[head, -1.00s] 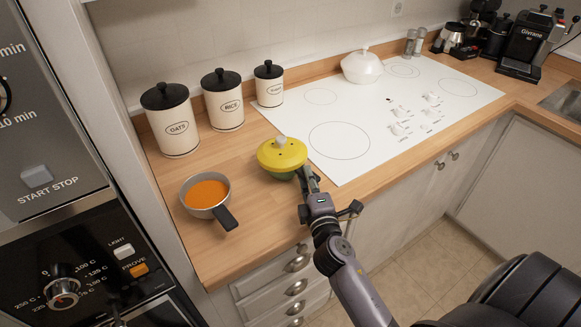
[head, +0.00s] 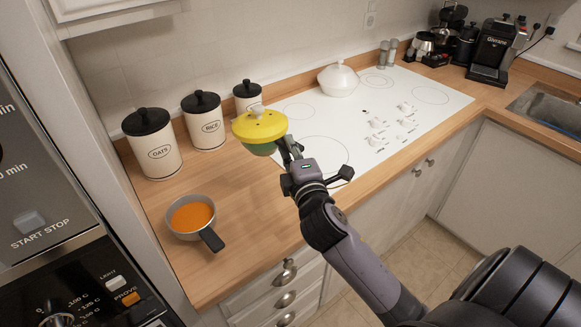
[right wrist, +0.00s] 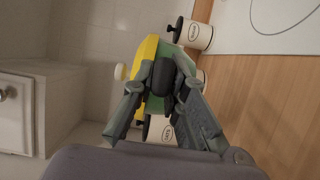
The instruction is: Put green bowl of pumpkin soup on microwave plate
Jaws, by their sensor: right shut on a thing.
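The green bowl (head: 262,150) has a yellow lid with a pale knob, so its contents are hidden. My right gripper (head: 286,152) is shut on the bowl's near right side and holds it above the counter, roughly level. In the right wrist view, the fingers (right wrist: 164,82) close around a dark part at the side of the green bowl (right wrist: 185,62), with the yellow lid (right wrist: 148,75) on the left. My left gripper and the microwave plate are not in view.
A grey pan of orange soup (head: 191,215) sits on the wooden counter (head: 245,210). Canisters marked OATS (head: 153,145) and RICE (head: 204,122), plus a third (head: 247,97), stand behind. A white hob (head: 390,110) holds a white lidded pot (head: 338,79). An oven panel (head: 45,200) is at left.

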